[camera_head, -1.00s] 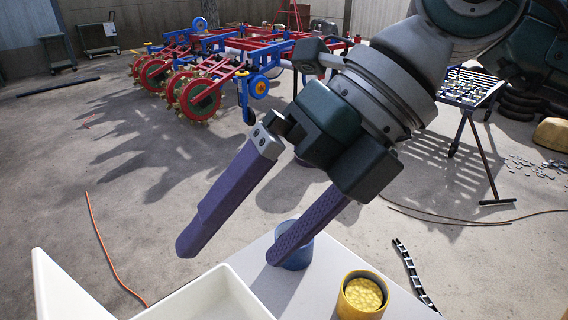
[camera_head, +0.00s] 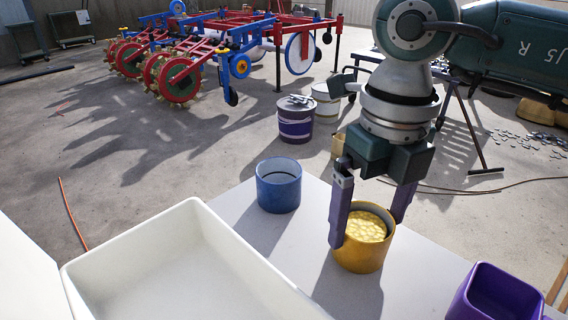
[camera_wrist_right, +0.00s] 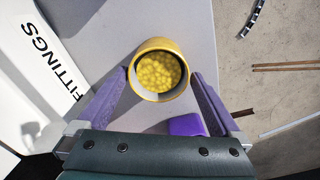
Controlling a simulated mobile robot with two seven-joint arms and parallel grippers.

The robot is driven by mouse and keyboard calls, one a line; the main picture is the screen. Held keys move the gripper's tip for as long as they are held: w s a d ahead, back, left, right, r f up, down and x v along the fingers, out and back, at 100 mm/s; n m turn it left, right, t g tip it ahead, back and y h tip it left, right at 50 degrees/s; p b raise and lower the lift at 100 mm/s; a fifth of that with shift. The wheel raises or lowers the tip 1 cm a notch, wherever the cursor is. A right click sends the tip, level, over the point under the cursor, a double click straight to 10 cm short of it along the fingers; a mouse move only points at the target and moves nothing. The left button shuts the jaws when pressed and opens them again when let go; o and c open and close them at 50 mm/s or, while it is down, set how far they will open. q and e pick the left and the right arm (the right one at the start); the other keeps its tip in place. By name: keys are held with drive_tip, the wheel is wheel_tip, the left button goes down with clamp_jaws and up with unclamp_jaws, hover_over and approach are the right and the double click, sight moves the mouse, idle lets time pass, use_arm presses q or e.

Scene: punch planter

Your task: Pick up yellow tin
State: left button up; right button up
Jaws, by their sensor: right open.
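The yellow tin (camera_head: 360,257) stands upright on the light grey table and is filled with yellow lumpy pieces. It also shows in the right wrist view (camera_wrist_right: 159,71), just beyond and between the fingertips. My right gripper (camera_head: 368,232) points down at the tin, with its purple fingers spread to either side of it. It is open and empty; whether a finger touches the tin I cannot tell. In the right wrist view the open fingers (camera_wrist_right: 163,78) frame the tin's near side. My left gripper is not in view.
A blue tin (camera_head: 279,186) stands left of the yellow tin. A purple square container (camera_head: 492,296) is at the right front. A large white bin (camera_head: 128,246) marked FITTINGS fills the left front. Red-and-blue machinery (camera_head: 210,50) stands on the floor behind.

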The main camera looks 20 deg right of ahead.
sight(365, 234)
wheel_tip(365, 234, down, 3)
drive_tip(key=shift+a+f+b, duration=0.1)
drive_tip(key=shift+b, duration=0.25)
drive_tip(key=shift+c, duration=0.2)
drive_tip(key=c, duration=1.4)
